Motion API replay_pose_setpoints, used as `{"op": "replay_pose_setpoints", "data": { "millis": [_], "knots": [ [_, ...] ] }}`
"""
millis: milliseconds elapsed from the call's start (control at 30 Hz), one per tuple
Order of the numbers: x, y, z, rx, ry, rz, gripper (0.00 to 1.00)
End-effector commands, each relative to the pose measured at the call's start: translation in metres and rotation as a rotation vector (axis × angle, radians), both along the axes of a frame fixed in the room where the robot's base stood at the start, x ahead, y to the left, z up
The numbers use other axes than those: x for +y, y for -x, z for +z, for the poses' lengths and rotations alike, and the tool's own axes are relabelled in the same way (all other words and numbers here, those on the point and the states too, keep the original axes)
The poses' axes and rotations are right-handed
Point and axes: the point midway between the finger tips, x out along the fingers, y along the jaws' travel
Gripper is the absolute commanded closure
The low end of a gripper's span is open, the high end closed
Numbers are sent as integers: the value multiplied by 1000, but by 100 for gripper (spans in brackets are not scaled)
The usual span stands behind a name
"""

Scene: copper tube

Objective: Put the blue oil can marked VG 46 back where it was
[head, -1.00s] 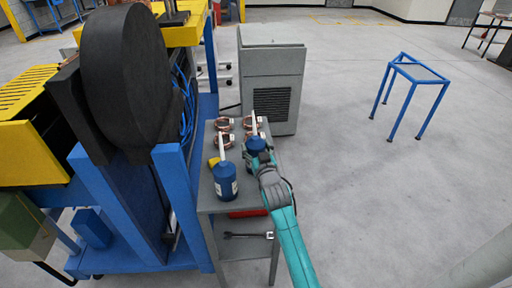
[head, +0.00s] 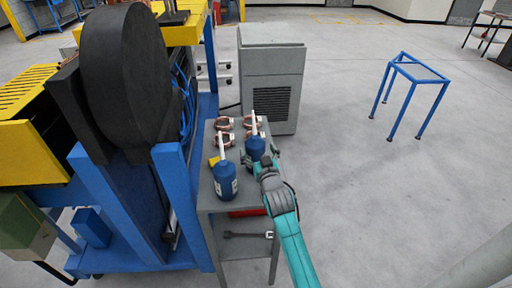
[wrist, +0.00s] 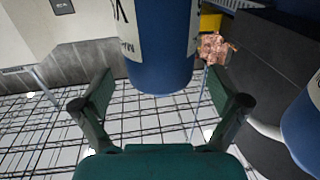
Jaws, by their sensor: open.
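Two blue oil cans with white spouts stand upright on a narrow grey stand (head: 208,190). The rear can (head: 256,147) is by my gripper (head: 267,161), which is open on its near right side. In the wrist view this can (wrist: 160,75) is just ahead of the open fingers, with a gap on either side. Its pale label is cut off and shows part of a "V"; the number cannot be read. The front can (head: 225,181) stands at the stand's near left, its label too small to read. It seems to show at the wrist view's right edge (wrist: 306,125).
Several copper coils (head: 224,123) lie behind the cans. A yellow item (head: 213,161) sits beside the front can. A wrench (head: 247,235) lies on the lower shelf. The blue-framed machine (head: 180,200) stands close left; open floor is right.

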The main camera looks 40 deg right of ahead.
Motion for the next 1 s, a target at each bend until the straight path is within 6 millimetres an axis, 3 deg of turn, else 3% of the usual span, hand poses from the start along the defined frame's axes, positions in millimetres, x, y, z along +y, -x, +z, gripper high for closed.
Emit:
{"op": "replay_pose_setpoints", "data": {
  "millis": [200, 433, 600, 867, 1000],
  "knots": [
    [19, 40, -1, 3, 0, 1, 2],
    [34, 73, 0, 2, -2, 0, 2],
    [40, 86, 0, 2, -1, 0, 2],
    [42, 89, 1, 0, 0, 0, 2],
    [52, 98, -9, 11, -3, 14, 2]
  ]
}}
